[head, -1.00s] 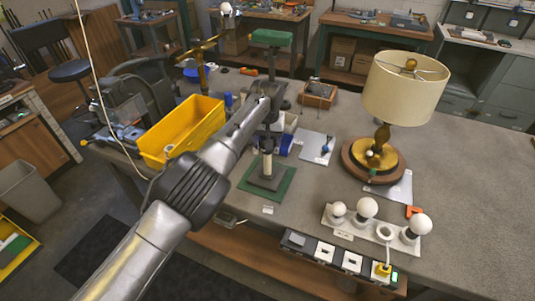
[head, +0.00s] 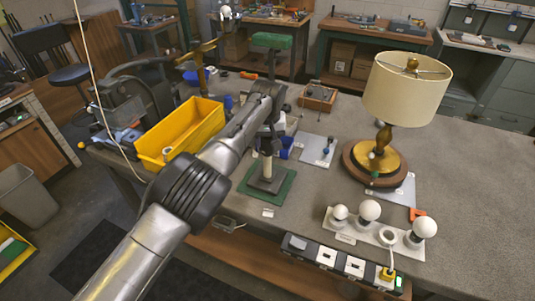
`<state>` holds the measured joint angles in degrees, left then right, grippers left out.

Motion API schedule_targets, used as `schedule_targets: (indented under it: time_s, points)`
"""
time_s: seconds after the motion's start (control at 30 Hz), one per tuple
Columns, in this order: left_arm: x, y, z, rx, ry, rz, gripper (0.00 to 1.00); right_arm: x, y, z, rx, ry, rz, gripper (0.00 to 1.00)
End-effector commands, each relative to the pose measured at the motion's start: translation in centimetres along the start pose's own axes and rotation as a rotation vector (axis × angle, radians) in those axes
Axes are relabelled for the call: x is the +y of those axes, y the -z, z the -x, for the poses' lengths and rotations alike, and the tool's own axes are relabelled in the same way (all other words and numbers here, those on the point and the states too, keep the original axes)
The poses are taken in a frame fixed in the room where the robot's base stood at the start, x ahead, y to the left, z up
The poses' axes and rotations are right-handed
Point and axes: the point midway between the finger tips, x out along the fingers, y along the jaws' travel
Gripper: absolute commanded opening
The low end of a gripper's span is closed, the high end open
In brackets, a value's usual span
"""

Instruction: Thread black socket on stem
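The stem (head: 267,172) is a short cream column standing upright on a dark square base, on a green mat (head: 247,184) near the table's front edge. My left gripper (head: 267,146) points down directly over the stem's top. A dark shape there could be the black socket or the fingers; I cannot tell which. Whether the fingers are shut on it, and whether it touches the stem, is too small and dark to tell. My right gripper is not in view.
A yellow bin (head: 182,132) stands left of the stem, partly behind my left arm. An assembled lamp (head: 407,88) stands at the right. A bulb board (head: 376,228) and a power strip (head: 340,262) lie front right. The far right tabletop is clear.

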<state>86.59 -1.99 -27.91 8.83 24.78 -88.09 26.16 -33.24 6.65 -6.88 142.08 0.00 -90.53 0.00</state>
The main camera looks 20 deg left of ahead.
Motion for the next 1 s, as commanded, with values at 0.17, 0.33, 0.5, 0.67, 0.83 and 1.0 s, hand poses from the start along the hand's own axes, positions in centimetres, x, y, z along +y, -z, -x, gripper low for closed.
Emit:
schedule_targets:
  time_s: [0.17,0.33,0.5,0.67,0.83,1.0]
  points:
    - [-0.01,0.0,-0.03,0.0,0.0,0.0,0.3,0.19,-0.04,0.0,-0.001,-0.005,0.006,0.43]
    - [0.0,-0.01,-0.04,0.0,0.0,-0.001,0.14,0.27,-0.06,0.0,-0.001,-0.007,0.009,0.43]
    - [0.0,-0.01,-0.04,-0.001,0.0,-0.001,0.13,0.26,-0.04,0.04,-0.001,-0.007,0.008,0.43]
    - [0.0,-0.02,-0.06,-0.001,0.0,-0.001,0.13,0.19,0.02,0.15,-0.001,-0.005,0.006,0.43]
    - [0.0,-0.03,-0.1,-0.001,-0.001,-0.001,0.13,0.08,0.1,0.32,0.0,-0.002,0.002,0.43]
    - [-0.01,-0.03,-0.17,-0.001,-0.001,0.0,0.13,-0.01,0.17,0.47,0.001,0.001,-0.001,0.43]
